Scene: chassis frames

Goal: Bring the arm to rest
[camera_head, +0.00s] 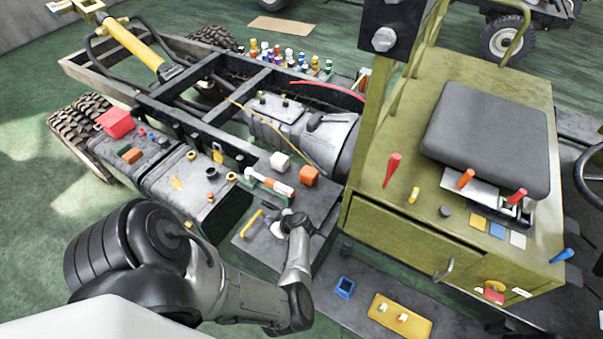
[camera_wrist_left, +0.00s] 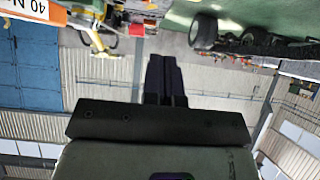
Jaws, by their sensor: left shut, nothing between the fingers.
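My left arm comes in from the lower left of the head view, bends at the elbow and reaches up to the small grey shelf (camera_head: 255,240). Its end, with the left gripper (camera_head: 296,222), is over or beside this shelf, close to a yellow handle-like piece (camera_head: 251,222). I cannot tell whether it touches anything. In the left wrist view the two dark fingers of the left gripper (camera_wrist_left: 164,78) lie together, shut and empty. My right gripper is in neither view.
The olive cabinet (camera_head: 385,222) rises at right. A blue open box (camera_head: 344,288) and a yellow plate (camera_head: 399,316) lie low in front.

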